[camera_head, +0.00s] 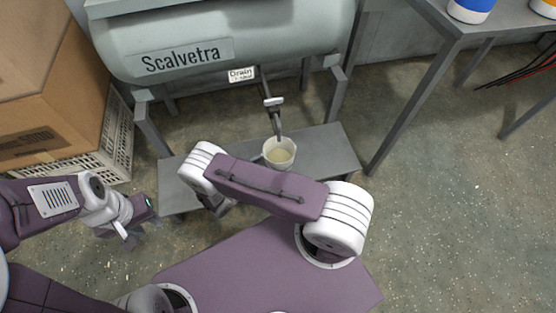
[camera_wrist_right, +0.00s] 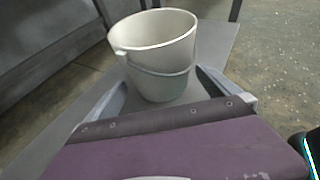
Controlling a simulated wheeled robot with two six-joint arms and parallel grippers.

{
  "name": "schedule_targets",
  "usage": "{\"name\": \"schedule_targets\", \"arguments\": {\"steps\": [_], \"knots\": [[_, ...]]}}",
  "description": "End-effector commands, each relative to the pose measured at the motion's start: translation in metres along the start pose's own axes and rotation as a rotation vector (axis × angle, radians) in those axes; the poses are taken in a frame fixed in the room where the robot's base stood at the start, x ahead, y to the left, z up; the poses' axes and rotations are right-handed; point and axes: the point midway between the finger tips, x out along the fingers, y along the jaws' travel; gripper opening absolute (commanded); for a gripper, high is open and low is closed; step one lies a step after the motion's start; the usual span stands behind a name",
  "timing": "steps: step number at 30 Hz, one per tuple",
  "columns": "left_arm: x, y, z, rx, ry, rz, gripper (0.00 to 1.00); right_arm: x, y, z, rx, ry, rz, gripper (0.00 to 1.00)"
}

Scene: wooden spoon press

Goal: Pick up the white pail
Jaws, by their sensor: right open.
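The white pail (camera_head: 279,153) stands upright on a low grey bench (camera_head: 334,152) under the drain pipe of the tank. Its inside looks pale yellowish in the head view. In the right wrist view the pail (camera_wrist_right: 160,58) is straight ahead, with its wire handle hanging down on the near side. My right gripper (camera_wrist_right: 161,78) is open, its two fingers pointing at the pail, one towards each side of its lower part. I cannot tell if they touch it. In the head view my right arm hides most of that gripper. My left gripper (camera_head: 127,238) is off to the left above the floor, away from the pail.
A grey tank (camera_head: 225,40) labelled Scalvetra stands behind, its drain pipe (camera_head: 273,103) coming down just above the pail. Cardboard boxes (camera_head: 75,90) and a white crate (camera_head: 115,140) are at the left. A grey table (camera_head: 450,20) is at the upper right.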

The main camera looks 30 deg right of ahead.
Motion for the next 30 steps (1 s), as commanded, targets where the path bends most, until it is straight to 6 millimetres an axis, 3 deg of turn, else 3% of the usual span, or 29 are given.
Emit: {"name": "schedule_targets", "arguments": {"steps": [1,7,15,23,30], "knots": [[0.008,0.0,0.001,0.0,0.0,0.0,0.36,0.009,0.0,-0.004,0.001,0.0,-0.003,1.0],[0.012,0.0,0.001,0.0,-0.001,0.0,0.36,0.018,0.0,-0.002,0.002,0.001,-0.002,1.0],[0.042,-0.001,0.005,0.0,-0.001,0.0,0.36,0.065,0.0,-0.005,0.003,0.002,-0.003,1.0],[0.041,-0.001,0.004,0.0,-0.001,0.0,0.36,0.069,0.0,0.0,0.002,0.002,0.0,1.0],[0.041,-0.001,0.004,0.0,-0.001,0.0,0.36,0.069,0.0,0.0,0.002,0.002,0.0,0.42]]}}
